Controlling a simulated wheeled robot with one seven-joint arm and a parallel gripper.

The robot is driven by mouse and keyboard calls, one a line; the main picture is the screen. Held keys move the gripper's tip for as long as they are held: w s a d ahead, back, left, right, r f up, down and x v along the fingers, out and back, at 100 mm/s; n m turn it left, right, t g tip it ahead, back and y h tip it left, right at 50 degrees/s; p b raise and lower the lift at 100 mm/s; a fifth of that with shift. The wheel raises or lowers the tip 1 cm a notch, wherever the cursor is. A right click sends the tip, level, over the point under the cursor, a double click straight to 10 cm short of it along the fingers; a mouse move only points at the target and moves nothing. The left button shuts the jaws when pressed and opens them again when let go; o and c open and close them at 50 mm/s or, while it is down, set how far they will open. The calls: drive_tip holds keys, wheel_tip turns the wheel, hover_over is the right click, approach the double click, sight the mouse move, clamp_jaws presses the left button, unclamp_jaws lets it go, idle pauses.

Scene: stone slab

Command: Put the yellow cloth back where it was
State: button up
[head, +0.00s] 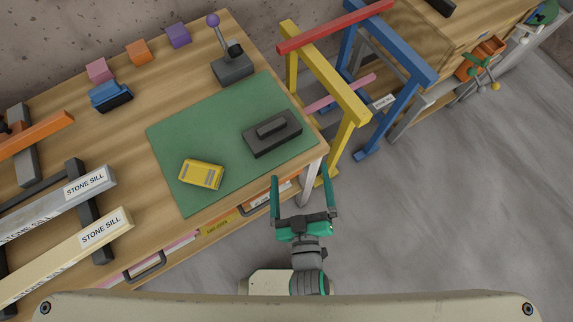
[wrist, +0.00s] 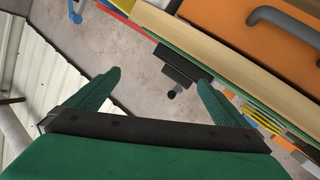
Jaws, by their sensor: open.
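A small yellow item with grey patches (head: 201,174) lies on the green mat (head: 185,135) on the workbench. It looks like a folded cloth, but I cannot tell its material for sure. My gripper (head: 303,182) is open and empty, off the front edge of the bench, to the right of the yellow item and apart from it. The open fingers also show in the wrist view (wrist: 158,80), with nothing between them.
A dark block-like tool (head: 272,133) lies on the mat beside the yellow item. A purple-knobbed lever (head: 232,66) stands behind the mat. Labelled stone sills (head: 85,185) fill the left side. Yellow (head: 325,75) and blue (head: 405,60) trestles stand at the right. Drawers (head: 215,228) show below the bench.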

drive_tip(key=s+a+m, duration=0.1)
drive_tip(key=s+m, duration=0.1)
drive_tip(key=s, duration=0.4)
drive_tip(key=s+a+f+m+g+h, duration=0.1)
drive_tip(key=s+a+m, duration=0.1)
drive_tip(key=s, duration=0.4)
drive_tip(key=shift+s+a+f+m, duration=0.2)
drive_tip(key=shift+s+f+m, duration=0.05)
drive_tip(key=shift+m, duration=0.45)
